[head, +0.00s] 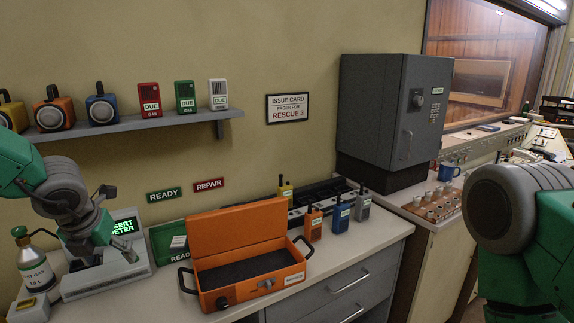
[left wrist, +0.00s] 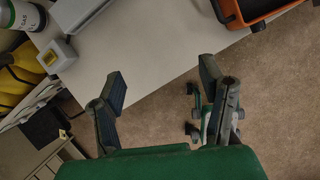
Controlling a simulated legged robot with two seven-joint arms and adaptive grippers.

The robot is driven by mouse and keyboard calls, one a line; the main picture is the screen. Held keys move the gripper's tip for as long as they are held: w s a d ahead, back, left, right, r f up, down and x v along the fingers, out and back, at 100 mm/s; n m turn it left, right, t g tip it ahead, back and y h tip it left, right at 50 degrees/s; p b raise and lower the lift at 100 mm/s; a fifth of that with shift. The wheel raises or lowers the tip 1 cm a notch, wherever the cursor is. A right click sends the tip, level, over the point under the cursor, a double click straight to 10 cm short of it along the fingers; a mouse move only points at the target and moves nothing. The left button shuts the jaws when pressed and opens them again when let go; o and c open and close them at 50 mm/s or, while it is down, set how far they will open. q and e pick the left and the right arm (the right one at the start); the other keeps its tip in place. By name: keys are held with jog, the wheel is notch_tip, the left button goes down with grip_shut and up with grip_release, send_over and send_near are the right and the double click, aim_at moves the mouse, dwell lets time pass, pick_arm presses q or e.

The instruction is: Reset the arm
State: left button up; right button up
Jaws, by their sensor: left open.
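My left arm comes in from the left of the head view, bent down over the left end of the counter. My left gripper (head: 106,256) is in front of the grey meter station (head: 78,284) with its lit green screen. In the left wrist view its two dark fingers (left wrist: 163,76) are spread wide with nothing between them, above the counter's front edge and the floor. At the right edge of the head view a grey joint and green links of my right arm show close up; the right gripper is out of view.
An open orange case (head: 238,236) stands on the counter (head: 300,270), right of the left gripper. A gas cylinder (head: 35,266) stands at the left. Handheld radios (head: 341,216) line the back. A shelf (head: 130,126) with detectors hangs above. A grey cabinet (head: 378,115) stands further right.

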pick_arm(q)
jog(key=s+f+m+y+b, duration=0.1)
jog(key=s+f+m+b, duration=0.2)
jog(key=s+f+m, duration=0.35)
jog(key=s+f+m+g+y+b, duration=0.1)
jog(key=s+f+m+b, duration=0.25)
jog(key=f+m, duration=0.6)
jog(key=s+f+m+y+b, duration=0.15)
jog(key=s+f+m, duration=0.4)
jog(key=f, duration=0.65)
jog(key=s+d+f+m+g+h+b, duration=0.1)
jog(key=s+d+f+m+h+b, duration=0.1)
jog(key=s+f+m, duration=0.5)
jog(key=s+d+f+m+g+h+b, duration=0.1)
jog(key=s+d+f+m+b, duration=0.4)
jog(key=s, duration=0.8)
notch_tip(320, 180, down, 3)
jog(key=d+m+h, duration=0.1)
jog(key=m, duration=0.4)
jog(key=shift+s+g, duration=0.15)
jog(key=shift+g, duration=0.25)
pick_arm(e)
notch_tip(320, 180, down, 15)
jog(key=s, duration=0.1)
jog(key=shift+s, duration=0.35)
